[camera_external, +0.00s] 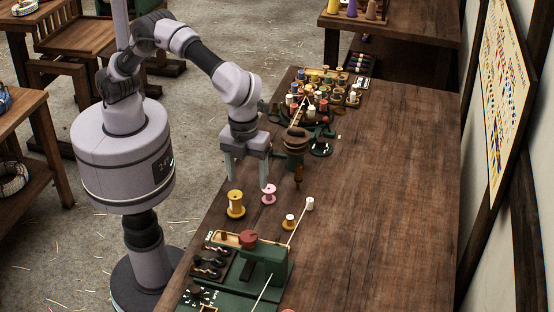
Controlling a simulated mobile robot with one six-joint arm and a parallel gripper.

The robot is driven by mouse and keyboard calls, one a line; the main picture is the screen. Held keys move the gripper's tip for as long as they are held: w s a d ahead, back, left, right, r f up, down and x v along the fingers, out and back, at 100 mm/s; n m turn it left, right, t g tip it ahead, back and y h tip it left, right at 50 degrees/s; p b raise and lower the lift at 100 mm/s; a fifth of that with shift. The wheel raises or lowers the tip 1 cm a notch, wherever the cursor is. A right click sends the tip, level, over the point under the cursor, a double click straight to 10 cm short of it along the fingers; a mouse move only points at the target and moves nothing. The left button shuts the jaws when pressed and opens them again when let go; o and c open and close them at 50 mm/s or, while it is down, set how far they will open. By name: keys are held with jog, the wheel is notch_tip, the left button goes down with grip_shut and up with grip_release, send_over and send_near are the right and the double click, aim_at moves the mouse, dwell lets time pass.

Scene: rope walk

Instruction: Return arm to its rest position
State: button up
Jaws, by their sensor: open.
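My arm (215,68) reaches from my column out over the left edge of the wooden workbench (380,200). My gripper (249,176) points down with its two fingers spread apart and nothing between them. It hangs above the bench's left edge, behind a yellow spool (236,205) and a pink spool (269,194). The right finger's tip appears close to the pink spool; I cannot tell whether they touch.
A green machine (265,264) stands at the bench's front left. A dark clamp-like device (295,147) and a crowd of thread spools (318,98) stand behind my gripper. A small yellow spool (290,221) and a white one (309,203) stand nearby. The bench's right side is clear.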

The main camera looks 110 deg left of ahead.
jog(key=s+a+r+n+t+b, duration=0.1)
jog(key=s+a+r+n+b, duration=0.15)
jog(key=a, duration=0.35)
jog(key=s+a+r+n+t+b, duration=0.1)
jog(key=s+a+r+n, duration=0.15)
jog(key=a, duration=0.35)
jog(key=s+a+n+t+b, duration=0.2)
jog(key=s+a+n+b, duration=0.25)
jog(key=s+a, duration=0.7)
jog(key=s+a+f+n+y+b, duration=0.1)
jog(key=s+a+f+n, duration=0.1)
jog(key=s, duration=0.4)
jog(key=s+a+f+n+t+y+b, duration=0.1)
jog(key=s+a+f+n, duration=0.2)
jog(key=s+f, duration=0.2)
jog(key=shift+s+a+t, duration=0.15)
jog(key=shift+s+t, duration=0.15)
jog(key=shift+s, duration=0.3)
jog(key=shift+f, duration=0.1)
jog(key=shift+c, duration=0.2)
